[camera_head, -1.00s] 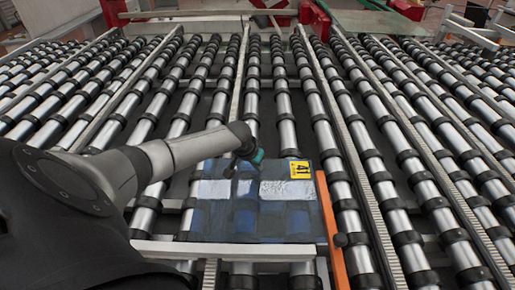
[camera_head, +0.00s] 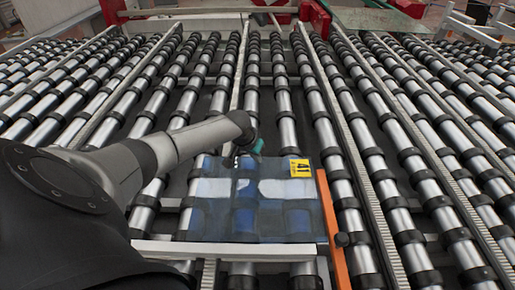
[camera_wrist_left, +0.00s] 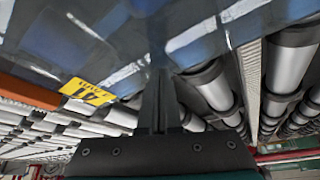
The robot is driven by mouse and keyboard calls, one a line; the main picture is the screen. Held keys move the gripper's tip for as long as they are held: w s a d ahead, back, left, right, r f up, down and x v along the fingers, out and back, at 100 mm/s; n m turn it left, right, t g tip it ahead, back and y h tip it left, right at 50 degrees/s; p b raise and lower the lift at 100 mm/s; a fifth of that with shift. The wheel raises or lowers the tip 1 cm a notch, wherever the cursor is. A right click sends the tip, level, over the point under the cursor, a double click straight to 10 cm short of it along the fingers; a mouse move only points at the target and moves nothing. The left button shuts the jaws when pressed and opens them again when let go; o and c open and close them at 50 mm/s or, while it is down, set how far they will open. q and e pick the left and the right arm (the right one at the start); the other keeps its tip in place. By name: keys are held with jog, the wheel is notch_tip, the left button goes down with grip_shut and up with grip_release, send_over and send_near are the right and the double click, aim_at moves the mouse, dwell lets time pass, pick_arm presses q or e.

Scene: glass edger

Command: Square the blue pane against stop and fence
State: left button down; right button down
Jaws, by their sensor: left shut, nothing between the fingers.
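The blue pane (camera_head: 255,215) lies flat on the rollers, with a yellow label (camera_head: 300,168) at its far right corner. Its right edge is at the orange bar (camera_head: 332,230), and its near edge is at the pale bar (camera_head: 225,250). I cannot tell whether thin gaps remain there. My left gripper (camera_head: 246,155) is shut and empty at the pane's far edge. In the left wrist view its closed fingers (camera_wrist_left: 158,95) point at the pane (camera_wrist_left: 110,40); contact is unclear. My right gripper is out of view.
Rows of rollers (camera_head: 285,130) with dark rings surround the pane, with ribbed rails (camera_head: 345,140) running between them. Red machine parts (camera_head: 315,17) stand at the far end. The rollers beyond the pane are clear.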

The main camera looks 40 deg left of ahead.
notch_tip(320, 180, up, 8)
jog(key=p, duration=0.7)
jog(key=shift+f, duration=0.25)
